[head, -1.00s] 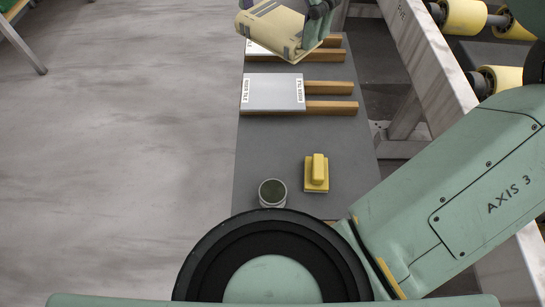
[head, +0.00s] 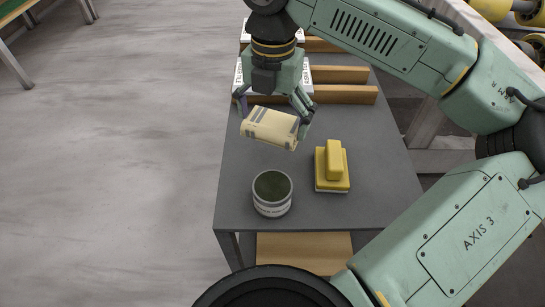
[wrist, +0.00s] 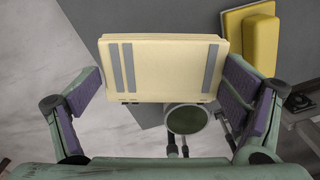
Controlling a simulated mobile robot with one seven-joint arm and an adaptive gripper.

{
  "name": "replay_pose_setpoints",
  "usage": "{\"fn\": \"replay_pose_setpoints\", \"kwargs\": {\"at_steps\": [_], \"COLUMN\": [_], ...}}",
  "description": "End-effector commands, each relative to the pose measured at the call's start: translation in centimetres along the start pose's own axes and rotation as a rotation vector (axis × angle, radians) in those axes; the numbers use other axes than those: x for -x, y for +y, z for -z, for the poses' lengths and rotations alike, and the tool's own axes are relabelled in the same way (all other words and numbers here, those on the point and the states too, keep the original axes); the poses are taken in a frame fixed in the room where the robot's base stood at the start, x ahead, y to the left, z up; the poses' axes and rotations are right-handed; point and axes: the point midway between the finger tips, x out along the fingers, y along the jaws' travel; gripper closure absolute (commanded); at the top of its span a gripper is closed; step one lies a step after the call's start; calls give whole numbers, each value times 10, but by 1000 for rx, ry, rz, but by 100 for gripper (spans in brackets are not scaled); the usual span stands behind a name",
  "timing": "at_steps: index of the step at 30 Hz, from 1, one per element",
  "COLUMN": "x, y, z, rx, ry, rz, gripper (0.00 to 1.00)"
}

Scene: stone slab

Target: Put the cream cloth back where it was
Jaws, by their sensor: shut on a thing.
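The cream cloth (head: 268,126) is a folded block with grey stripes. My gripper (head: 272,118) points down and is shut on it, with a finger at each end. The cloth appears held above the grey table top, behind the tin and left of the yellow block; its exact height is hard to tell. In the wrist view the cloth (wrist: 165,68) lies between my purple-padded fingers, with its striped face showing.
An open tin (head: 272,194) with dark green contents stands near the table's front left. A yellow handled block (head: 334,168) sits right of it. Labelled boards with wooden rails (head: 340,94) lie behind. Grey table top (head: 385,170) is bare at the right.

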Motion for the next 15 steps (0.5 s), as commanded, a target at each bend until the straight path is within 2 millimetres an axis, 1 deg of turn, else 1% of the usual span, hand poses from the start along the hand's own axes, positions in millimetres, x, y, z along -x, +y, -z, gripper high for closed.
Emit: {"fn": "replay_pose_setpoints", "kwargs": {"at_steps": [1, 3, 8, 15], "x": [-13, -25, -40, -72], "y": [-1, -1, 0, -1], "z": [0, 0, 0, 0], "rx": [-2, -2, -1, -3], "ry": [-1, 0, 0, -1], "rz": [3, 3, 1, 2], "gripper": [39, 39, 39, 39]}}
